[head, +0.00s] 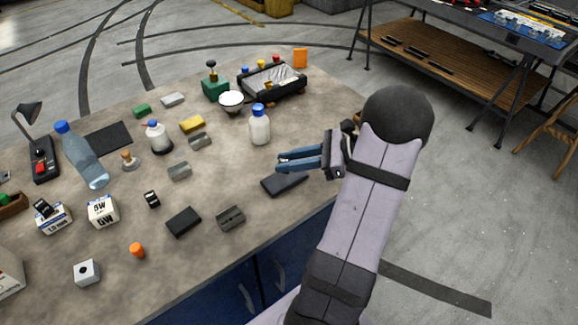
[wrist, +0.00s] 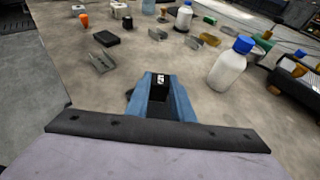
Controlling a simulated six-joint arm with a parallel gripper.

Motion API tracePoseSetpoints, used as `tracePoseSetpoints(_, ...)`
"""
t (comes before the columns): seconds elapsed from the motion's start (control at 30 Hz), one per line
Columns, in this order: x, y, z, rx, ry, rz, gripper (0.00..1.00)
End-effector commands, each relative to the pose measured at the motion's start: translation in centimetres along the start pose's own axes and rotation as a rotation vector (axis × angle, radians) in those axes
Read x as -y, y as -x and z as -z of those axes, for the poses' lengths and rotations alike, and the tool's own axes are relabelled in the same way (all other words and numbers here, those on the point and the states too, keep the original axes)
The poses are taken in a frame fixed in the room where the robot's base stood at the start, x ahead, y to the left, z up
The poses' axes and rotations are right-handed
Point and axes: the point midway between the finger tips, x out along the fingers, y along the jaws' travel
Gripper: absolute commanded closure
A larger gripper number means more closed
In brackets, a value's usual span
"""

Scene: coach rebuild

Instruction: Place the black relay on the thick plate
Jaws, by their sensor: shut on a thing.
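My gripper (head: 298,160) has blue fingers and is shut on the black relay (wrist: 159,82), a small dark block with a white label on top. It shows between the fingertips in the wrist view; in the head view the fingers hide it. A flat dark plate (head: 284,184), apparently the thick plate, lies near the table's right edge, just below and in front of the gripper in the head view. In the wrist view the fingers cover most of it. I cannot tell the height of the relay above it.
A white bottle with a blue cap (head: 260,127) stands close behind the gripper. A grey notched block (head: 231,217) and a black block (head: 184,221) lie to the left.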

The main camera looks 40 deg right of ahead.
Motion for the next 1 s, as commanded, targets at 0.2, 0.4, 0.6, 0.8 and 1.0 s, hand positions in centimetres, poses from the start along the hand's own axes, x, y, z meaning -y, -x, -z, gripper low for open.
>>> tracePoseSetpoints(0.2,0.0,-0.8,2.0,0.001,-0.002,-0.001,1.00)
tracePoseSetpoints(0.4,0.0,-0.9,2.2,0.000,0.000,0.000,1.00)
tracePoseSetpoints(0.6,0.0,-1.0,2.4,0.000,0.000,0.000,1.00)
tracePoseSetpoints(0.8,0.0,-1.0,2.4,0.000,0.000,0.000,0.60)
tracePoseSetpoints(1.0,0.0,-1.0,2.4,0.000,0.000,0.000,0.60)
